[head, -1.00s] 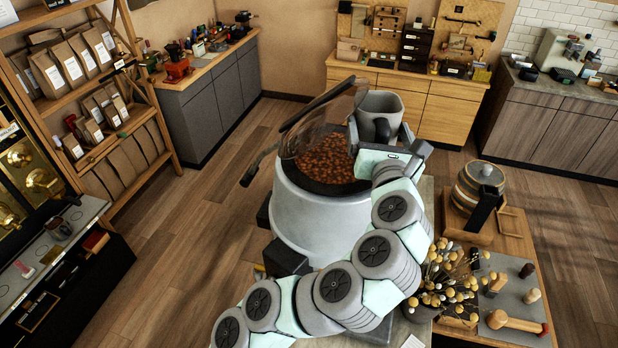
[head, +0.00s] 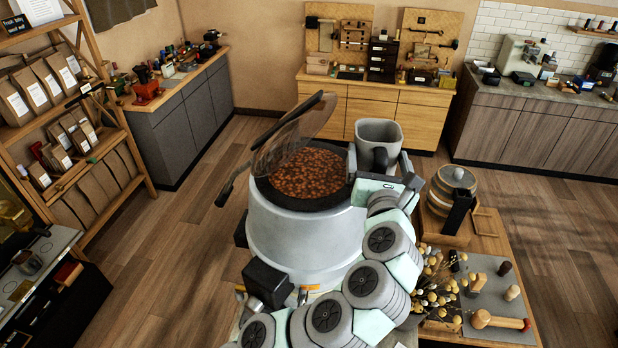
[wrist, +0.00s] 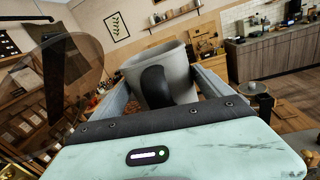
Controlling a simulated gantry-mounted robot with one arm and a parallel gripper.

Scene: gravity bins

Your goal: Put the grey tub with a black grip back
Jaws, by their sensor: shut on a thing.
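The grey tub (head: 379,135) with a black grip is held up at the right rim of a large grey bin (head: 300,235). My gripper (head: 383,170) is shut on the tub; its fingers lie on either side of the black grip. In the wrist view the tub (wrist: 178,66) stands roughly upright between my fingers (wrist: 170,90), with the black grip facing the camera. The bin is full of brown beans (head: 308,173), and its clear lid (head: 293,135) is tilted open. The inside of the tub is mostly hidden.
A wooden side table (head: 485,235) at the right holds a barrel-like jar (head: 452,190), dried yellow flowers (head: 438,285) and a grey mat (head: 490,290) with wooden tools. The lid and its dark handle rise left of the tub. Open floor lies behind the bin.

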